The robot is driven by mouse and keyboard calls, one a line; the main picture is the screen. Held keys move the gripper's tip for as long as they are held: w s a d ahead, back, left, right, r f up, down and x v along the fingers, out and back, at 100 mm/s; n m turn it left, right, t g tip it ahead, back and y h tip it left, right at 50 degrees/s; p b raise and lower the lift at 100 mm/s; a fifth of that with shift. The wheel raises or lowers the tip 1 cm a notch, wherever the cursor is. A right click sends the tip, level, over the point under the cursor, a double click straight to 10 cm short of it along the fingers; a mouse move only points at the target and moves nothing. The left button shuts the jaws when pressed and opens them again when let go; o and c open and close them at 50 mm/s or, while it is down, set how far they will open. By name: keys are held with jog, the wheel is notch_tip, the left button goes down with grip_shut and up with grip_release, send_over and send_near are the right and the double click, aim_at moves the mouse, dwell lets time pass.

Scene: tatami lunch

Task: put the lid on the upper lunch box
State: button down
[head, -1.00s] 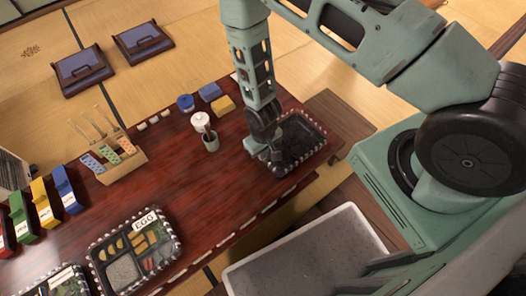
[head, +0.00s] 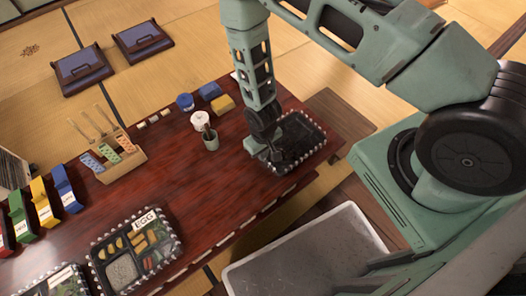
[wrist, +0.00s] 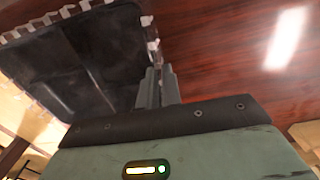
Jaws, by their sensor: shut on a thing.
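The dark, shallow, tray-like piece (head: 305,138) with a pale-checked rim, which looks like the lid, lies at the right end of the red-brown table. My gripper (head: 272,154) is at its left side. In the wrist view the dark piece (wrist: 75,65) fills the upper left, and my gripper (wrist: 154,75) is shut on its rim. The fingers hide part of that rim. The upper lunch box (head: 176,250), tagged EGG, sits open at the table's front left, with food in its compartments. A second lunch box (head: 62,284) is cut off below it.
A cup with utensils (head: 210,142) stands left of my gripper. Blue and yellow blocks (head: 222,104) lie behind it. A wooden holder (head: 118,160) and coloured bins (head: 44,205) stand farther left. The table middle is clear. A grey tray (head: 310,250) stands in front.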

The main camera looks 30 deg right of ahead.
jog(key=c, duration=0.9)
grip_release()
jog(key=shift+c, duration=0.2)
jog(key=shift+r, duration=0.15)
notch_tip(320, 180, up, 8)
jog(key=p, duration=0.6)
